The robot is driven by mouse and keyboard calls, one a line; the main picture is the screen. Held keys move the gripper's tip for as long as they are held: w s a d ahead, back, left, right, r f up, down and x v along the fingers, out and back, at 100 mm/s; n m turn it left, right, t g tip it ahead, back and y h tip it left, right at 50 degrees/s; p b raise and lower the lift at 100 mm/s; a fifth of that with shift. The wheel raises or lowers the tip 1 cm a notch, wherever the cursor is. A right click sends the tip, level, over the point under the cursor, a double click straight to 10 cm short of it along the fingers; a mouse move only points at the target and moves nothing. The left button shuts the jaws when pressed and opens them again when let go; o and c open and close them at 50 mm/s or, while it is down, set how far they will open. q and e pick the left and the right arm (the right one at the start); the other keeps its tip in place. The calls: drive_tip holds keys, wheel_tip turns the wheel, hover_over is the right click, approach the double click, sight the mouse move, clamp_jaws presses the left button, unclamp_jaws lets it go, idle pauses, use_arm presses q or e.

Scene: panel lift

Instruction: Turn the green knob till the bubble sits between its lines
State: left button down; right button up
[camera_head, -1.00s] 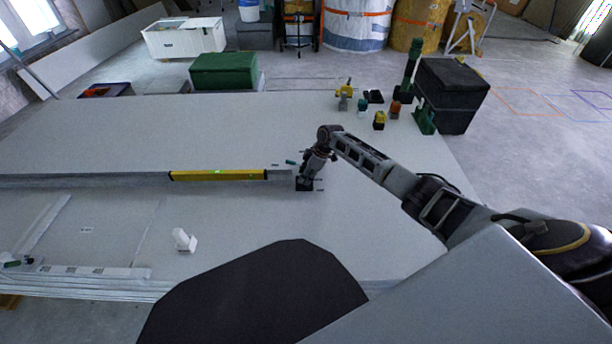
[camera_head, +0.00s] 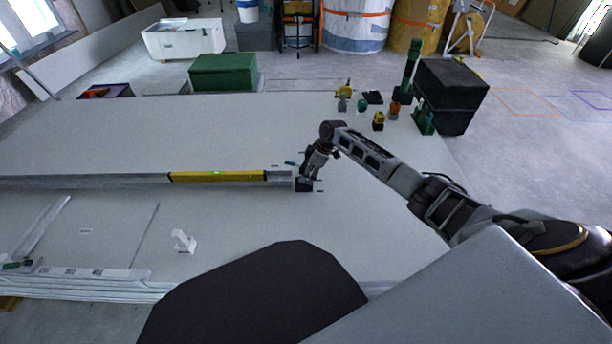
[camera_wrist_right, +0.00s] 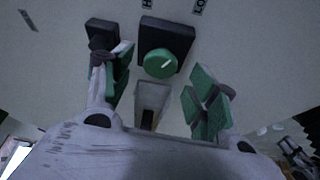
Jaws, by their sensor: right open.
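The green knob (camera_wrist_right: 160,64) is round with a white mark and sits on a black block (camera_wrist_right: 178,38) in the right wrist view. My right gripper (camera_wrist_right: 165,92) is open, its green-padded fingers apart on either side of the knob; I see no contact. In the head view, the right gripper (camera_head: 308,176) hangs at the black block (camera_head: 304,187), and the knob is hidden. The yellow level (camera_head: 235,177) lies along the beam, left of the gripper. Its green vial (camera_head: 216,173) is too small to read the bubble. My left gripper is not in view.
A white bracket (camera_head: 183,241) stands on the near panel. Several small colored parts (camera_head: 379,121) and a black box (camera_head: 450,95) are at the back right. A green box (camera_head: 223,72) stands behind the panel. The panel right of the gripper is mostly clear.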

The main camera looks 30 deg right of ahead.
drive_tip(key=v, duration=0.9)
drive_tip(key=shift+s+r, duration=0.15)
drive_tip(key=shift+r, duration=0.1)
